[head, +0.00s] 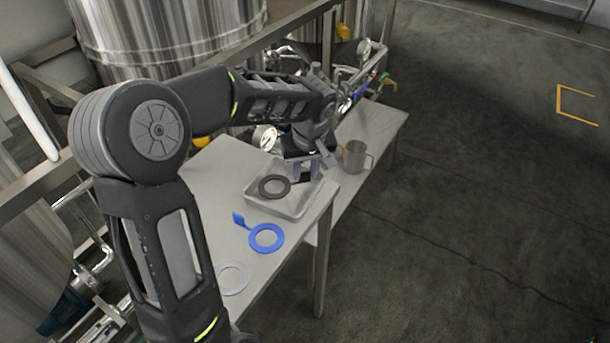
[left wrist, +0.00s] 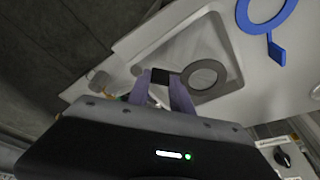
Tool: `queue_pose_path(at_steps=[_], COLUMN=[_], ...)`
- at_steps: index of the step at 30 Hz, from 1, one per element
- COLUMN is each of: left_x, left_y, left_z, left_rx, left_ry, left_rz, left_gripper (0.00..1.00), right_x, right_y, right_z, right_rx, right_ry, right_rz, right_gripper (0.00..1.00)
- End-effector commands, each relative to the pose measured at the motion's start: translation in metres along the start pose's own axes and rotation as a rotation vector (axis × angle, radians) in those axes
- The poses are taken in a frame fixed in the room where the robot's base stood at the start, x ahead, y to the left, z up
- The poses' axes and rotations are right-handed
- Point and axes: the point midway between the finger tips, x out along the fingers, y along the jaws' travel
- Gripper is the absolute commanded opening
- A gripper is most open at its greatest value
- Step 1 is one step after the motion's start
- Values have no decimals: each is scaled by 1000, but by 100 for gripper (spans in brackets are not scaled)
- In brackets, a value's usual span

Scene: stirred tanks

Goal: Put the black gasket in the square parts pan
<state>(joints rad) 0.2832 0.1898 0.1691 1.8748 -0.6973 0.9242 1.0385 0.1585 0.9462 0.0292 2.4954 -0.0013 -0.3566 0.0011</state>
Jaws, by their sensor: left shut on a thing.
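The black gasket (head: 264,187) is a flat dark ring with a tab. My left gripper (head: 305,173) is shut on the tab, and the ring sticks out to the left. The square parts pan (head: 285,211) is a shallow metal tray on the table, and the gasket is over its inside. I cannot tell whether the gasket touches the pan's floor. In the left wrist view the gripper's fingers (left wrist: 172,88) pinch the dark tab, with the gasket ring (left wrist: 222,73) beside them and the pan (left wrist: 143,44) behind. My right gripper is not in view.
A blue gasket (head: 253,239) with a tab and a pale ring (head: 221,279) lie on the table nearer me. A metal mug (head: 356,157) stands right of the pan. Steel tanks (head: 160,40), pipes and gauges crowd the back. The floor at right is open.

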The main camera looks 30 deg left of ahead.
Motion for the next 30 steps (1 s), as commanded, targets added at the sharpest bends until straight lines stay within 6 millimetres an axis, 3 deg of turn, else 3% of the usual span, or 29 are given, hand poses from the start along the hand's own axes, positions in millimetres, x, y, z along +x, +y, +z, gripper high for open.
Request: queue_pose_path(at_steps=[4,16,17,18,20,30], left_x=[18,24,24,22,22,19], left_y=[0,0,0,0,0,0], left_z=[5,7,7,6,6,6], left_rx=[0,-1,-1,-1,-1,-1], left_ry=[-2,0,0,0,-1,-1], left_rz=[-1,0,1,0,0,0], left_gripper=[0,0,27,30,35,35], right_x=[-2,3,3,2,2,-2], right_y=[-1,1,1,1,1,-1], right_z=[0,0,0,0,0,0], right_rx=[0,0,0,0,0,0], right_ry=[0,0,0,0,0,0], right_rz=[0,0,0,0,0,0], right_gripper=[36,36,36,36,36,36])
